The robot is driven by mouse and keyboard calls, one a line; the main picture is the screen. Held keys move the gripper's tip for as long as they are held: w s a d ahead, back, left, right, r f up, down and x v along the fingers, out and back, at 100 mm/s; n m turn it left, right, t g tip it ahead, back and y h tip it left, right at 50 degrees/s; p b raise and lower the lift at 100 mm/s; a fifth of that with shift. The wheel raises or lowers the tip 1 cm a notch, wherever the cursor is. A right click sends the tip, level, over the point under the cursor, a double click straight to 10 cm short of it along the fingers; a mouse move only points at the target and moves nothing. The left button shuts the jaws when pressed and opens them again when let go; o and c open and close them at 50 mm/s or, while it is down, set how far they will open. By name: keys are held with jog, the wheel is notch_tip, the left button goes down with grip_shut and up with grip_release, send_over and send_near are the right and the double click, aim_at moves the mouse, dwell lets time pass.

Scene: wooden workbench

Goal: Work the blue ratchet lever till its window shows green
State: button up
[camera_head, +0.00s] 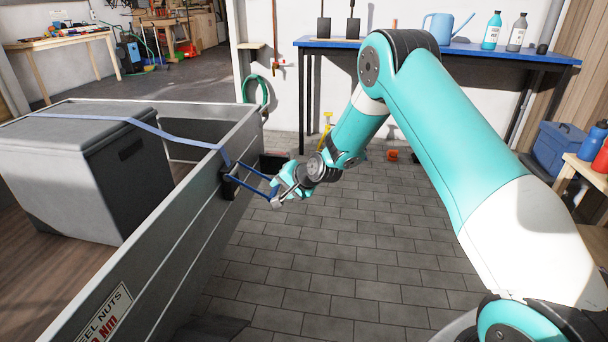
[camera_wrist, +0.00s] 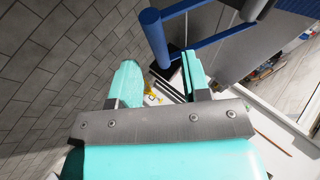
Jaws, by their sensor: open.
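The ratchet (camera_head: 228,185) is a dark body on the outer side wall of the trailer, with a blue lever frame (camera_head: 252,171) sticking out to the right. My gripper (camera_head: 281,190) is at the lever's outer end. In the wrist view the lever's blue crossbar (camera_wrist: 153,38) lies just beyond the fingertips, in line with the gap between my teal fingers (camera_wrist: 158,72). The fingers are apart with nothing clearly between them. I cannot tell whether they touch the lever. The ratchet's window and its colour cannot be made out.
A blue strap (camera_head: 160,130) runs over a grey box (camera_head: 85,170) in the trailer (camera_head: 190,215) to the ratchet. Open paved floor (camera_head: 350,250) lies right of the trailer. A blue-topped bench (camera_head: 340,43) stands behind, and a blue toolbox (camera_head: 555,150) is at the right.

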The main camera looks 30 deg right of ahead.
jog(key=p+v, duration=0.1)
jog(key=v, duration=1.1)
jog(key=shift+s+d+r+p, duration=0.15)
jog(key=shift+s+r+p, duration=0.1)
jog(key=shift+p, duration=0.1)
